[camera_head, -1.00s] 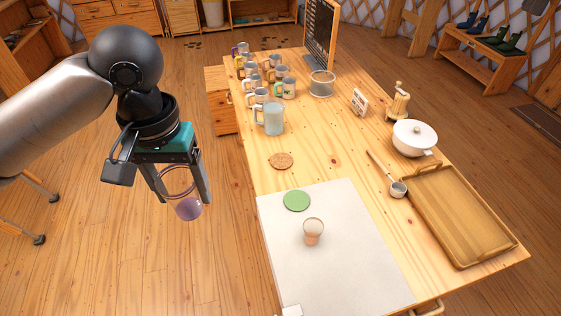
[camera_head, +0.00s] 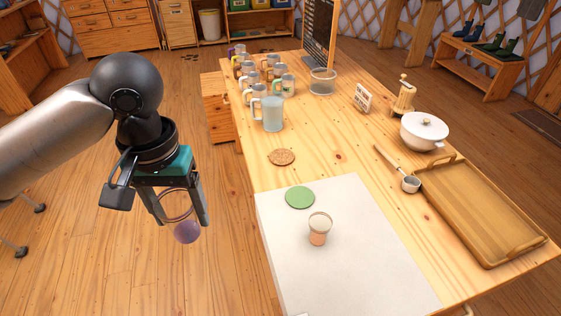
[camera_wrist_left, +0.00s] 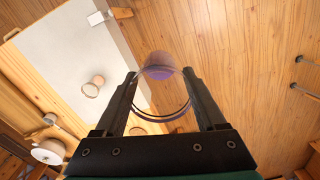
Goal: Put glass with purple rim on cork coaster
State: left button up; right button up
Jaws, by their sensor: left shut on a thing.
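My left gripper (camera_head: 181,208) is shut on the glass with the purple rim (camera_head: 186,232), a clear glass with a purple tint low down. It holds the glass in the air over the floor, left of the table. In the left wrist view the glass (camera_wrist_left: 158,72) sits between the two fingers (camera_wrist_left: 160,98). The cork coaster (camera_head: 281,157) lies bare on the wooden table, to the right of and beyond the gripper, apart from it. My right gripper does not show.
A green coaster (camera_head: 300,197) and another glass (camera_head: 319,229) with peach contents are on the white mat (camera_head: 350,265). A frosted pitcher (camera_head: 270,114) and several mugs (camera_head: 262,77) stand beyond the cork coaster.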

aim_at(282, 156)
jog(key=i+j+z, duration=0.1)
jog(key=j+z, duration=0.3)
jog(key=j, duration=0.45)
jog(key=j+z, duration=0.4)
jog(key=j, duration=0.4)
jog(key=i+j+z, duration=0.35)
jog(key=i+z, duration=0.15)
jog(key=i+j+z, duration=0.45)
jog(key=i+j, duration=0.15)
jog(key=i, duration=0.2)
jog(key=j+z, duration=0.05)
